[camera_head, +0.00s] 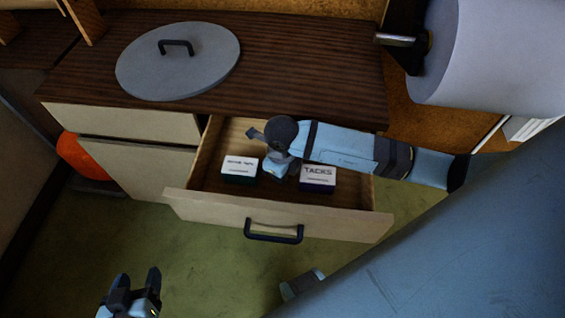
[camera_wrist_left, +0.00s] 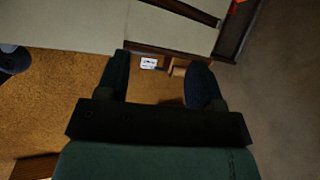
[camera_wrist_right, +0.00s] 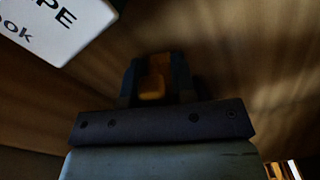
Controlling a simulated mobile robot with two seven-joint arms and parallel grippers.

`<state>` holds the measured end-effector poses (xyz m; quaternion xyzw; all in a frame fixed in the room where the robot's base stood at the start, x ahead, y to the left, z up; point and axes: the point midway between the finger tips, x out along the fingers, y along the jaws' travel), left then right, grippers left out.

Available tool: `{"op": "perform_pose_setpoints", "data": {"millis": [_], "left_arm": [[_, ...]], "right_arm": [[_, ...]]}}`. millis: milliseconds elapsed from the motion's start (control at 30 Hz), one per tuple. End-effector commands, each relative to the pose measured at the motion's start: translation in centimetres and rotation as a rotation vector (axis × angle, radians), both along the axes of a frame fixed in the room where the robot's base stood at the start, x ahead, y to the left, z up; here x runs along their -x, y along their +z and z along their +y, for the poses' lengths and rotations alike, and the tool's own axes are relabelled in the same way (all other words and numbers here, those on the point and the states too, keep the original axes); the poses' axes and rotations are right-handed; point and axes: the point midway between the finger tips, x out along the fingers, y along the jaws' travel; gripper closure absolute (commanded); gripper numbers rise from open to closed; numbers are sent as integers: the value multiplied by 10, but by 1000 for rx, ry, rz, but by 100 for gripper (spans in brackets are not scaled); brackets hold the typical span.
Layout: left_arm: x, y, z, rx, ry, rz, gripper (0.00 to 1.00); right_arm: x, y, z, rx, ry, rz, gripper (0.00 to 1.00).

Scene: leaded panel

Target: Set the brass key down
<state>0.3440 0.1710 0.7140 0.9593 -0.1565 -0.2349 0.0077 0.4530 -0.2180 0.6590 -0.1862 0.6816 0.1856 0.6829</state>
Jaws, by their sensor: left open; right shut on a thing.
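My right gripper (camera_wrist_right: 157,70) is shut on a brass-yellow piece, the brass key (camera_wrist_right: 153,88), of which only a part shows between the fingers. In the head view my right arm reaches from the right into the open drawer (camera_head: 276,213); it hides the fingertips and the key there. Brown wood of the drawer fills the right wrist view behind the key; I cannot tell whether the key touches it. My left gripper (camera_head: 138,278) is open and empty, low at the left in front of the cabinet; its two spread fingers also show in the left wrist view (camera_wrist_left: 157,80).
The drawer holds a white-topped box (camera_head: 240,167) left of my right gripper and a box marked TACKS (camera_head: 318,177) right of it. A grey round lid (camera_head: 178,62) lies on the dark counter (camera_head: 300,60). A white roll (camera_head: 490,55) hangs at upper right.

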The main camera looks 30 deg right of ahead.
Motion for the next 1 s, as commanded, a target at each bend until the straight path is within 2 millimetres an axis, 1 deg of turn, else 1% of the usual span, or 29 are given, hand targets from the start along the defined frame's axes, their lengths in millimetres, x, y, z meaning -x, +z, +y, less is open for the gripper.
{"op": "perform_pose_setpoints", "data": {"millis": [100,133,233,500,633,767,1000], "left_arm": [[1,-6,1,-3,0,6,40],[1,-5,1,-4,1,6,40],[1,-5,1,-4,1,6,40],[1,-4,2,-4,2,6,40],[0,0,2,-7,1,4,40],[0,4,3,-13,2,7,40],[1,2,6,-28,6,21,40]], "right_arm": [[0,-4,-1,1,0,0,100],[0,-4,0,1,0,0,73],[0,-3,0,1,0,1,50],[0,-2,0,0,0,0,50],[-1,8,0,0,0,-2,50],[-1,31,-1,2,1,-3,50],[-1,83,-1,2,1,-3,50]]}}
